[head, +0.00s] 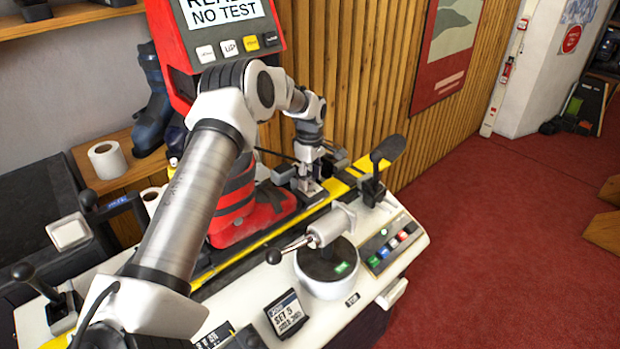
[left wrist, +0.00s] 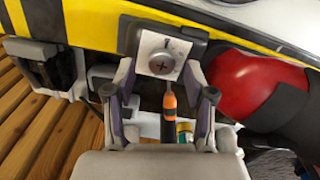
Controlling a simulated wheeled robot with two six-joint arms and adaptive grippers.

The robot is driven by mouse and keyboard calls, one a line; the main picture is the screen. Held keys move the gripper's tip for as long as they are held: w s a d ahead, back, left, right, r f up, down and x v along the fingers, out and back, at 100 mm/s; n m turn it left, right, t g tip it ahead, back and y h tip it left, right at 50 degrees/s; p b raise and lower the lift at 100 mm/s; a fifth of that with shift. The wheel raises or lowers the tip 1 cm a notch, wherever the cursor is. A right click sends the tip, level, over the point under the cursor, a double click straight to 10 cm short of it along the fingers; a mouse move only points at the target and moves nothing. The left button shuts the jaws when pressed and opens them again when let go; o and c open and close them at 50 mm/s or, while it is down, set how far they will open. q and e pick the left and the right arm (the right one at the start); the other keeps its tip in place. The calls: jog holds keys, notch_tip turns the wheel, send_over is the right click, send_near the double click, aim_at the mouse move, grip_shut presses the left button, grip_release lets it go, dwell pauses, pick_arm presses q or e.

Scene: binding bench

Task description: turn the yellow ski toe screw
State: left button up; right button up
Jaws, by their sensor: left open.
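The yellow ski (head: 344,184) lies clamped along the bench, with a red and dark boot (head: 235,215) on it. In the left wrist view, the toe screw (left wrist: 160,64) is a grey round head with a cross slot, set in a white plate (left wrist: 178,46) with a dark mark. The yellow ski edge (left wrist: 98,40) runs above it. My left gripper (left wrist: 163,92) is open, with one fingertip on each side just below the screw and nothing between the tips. In the head view my left gripper (head: 308,182) is down at the boot's toe, and the screw is hidden there.
An orange-handled tool (left wrist: 170,101) shows between the fingers, below the screw. The red boot toe (left wrist: 255,88) is close on the right. A grey lever device (head: 325,225) and a button panel (head: 390,243) stand in front. A red display unit (head: 225,40) rises behind.

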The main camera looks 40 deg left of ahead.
pick_arm(q)
jog(key=shift+d+f, duration=0.1)
jog(key=shift+f, duration=0.5)
jog(key=shift+s+d+r, duration=0.1)
grip_shut()
